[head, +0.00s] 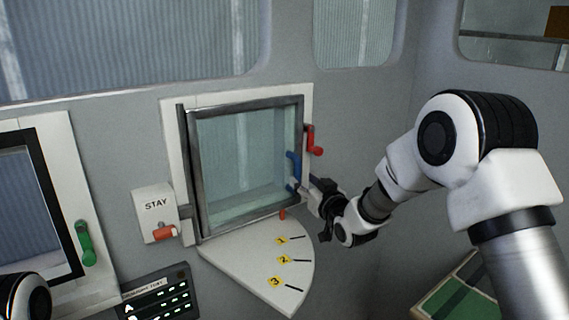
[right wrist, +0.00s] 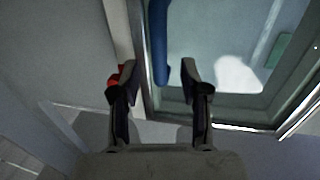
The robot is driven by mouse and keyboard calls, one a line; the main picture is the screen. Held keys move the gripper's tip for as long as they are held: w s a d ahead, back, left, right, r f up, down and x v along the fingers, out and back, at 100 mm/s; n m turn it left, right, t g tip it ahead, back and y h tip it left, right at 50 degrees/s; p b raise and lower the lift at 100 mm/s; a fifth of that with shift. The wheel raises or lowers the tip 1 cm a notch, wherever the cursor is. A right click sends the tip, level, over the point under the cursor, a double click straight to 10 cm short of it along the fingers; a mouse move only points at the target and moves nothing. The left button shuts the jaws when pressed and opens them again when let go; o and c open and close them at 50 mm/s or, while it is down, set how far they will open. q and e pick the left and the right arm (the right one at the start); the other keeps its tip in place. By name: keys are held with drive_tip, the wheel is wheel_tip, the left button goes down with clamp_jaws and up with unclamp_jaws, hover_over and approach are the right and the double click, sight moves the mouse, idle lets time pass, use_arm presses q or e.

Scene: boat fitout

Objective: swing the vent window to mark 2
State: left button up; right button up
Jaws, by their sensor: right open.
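The vent window (head: 240,165) is a glass pane in a dark grey frame, at or near shut in its white surround. A blue handle (head: 293,168) is on its right side. A small red pointer (head: 283,214) under the window lies above mark 1 (head: 281,240) on the white fan-shaped plate (head: 235,258). Mark 2 (head: 285,260) is below mark 1. My right gripper (head: 312,188) is open by the blue handle. In the right wrist view the blue handle (right wrist: 159,40) shows between the open fingertips (right wrist: 158,75); I cannot tell its depth. My left gripper is out of view.
A red latch (head: 314,142) is on the surround right of the window. A STAY box (head: 153,205) with an orange-red knob (head: 165,232) is at left. A second window with a green handle (head: 86,243) and a dark panel (head: 158,295) are lower left. Mark 3 (head: 275,282) is lowest.

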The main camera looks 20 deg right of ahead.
sight(299, 171)
drive_tip(key=shift+w+d+r+p, duration=0.1)
drive_tip(key=shift+w+r+p, duration=0.1)
drive_tip(key=shift+r+p, duration=0.35)
drive_tip(key=shift+w+r+p, duration=0.15)
drive_tip(key=shift+r+p, duration=0.25)
drive_tip(key=shift+r, duration=0.25)
drive_tip(key=w, duration=0.1)
drive_tip(key=w+f, duration=0.1)
drive_tip(key=w, duration=0.1)
drive_tip(key=w+a, duration=0.1)
drive_tip(key=w, duration=0.1)
drive_tip(key=shift+f+p, duration=0.4)
drive_tip(key=shift+s+d+r, duration=0.15)
drive_tip(key=shift+s+r, duration=0.2)
drive_tip(key=shift+s, duration=0.05)
drive_tip(key=shift+c, duration=0.7)
drive_tip(key=shift+s+r, duration=0.1)
drive_tip(key=shift+s, duration=0.05)
drive_tip(key=c, duration=0.5)
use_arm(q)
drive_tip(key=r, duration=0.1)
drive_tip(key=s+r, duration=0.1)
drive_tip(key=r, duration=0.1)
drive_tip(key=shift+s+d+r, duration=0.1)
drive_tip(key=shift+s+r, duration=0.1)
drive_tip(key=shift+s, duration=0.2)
use_arm(e)
clamp_jaws()
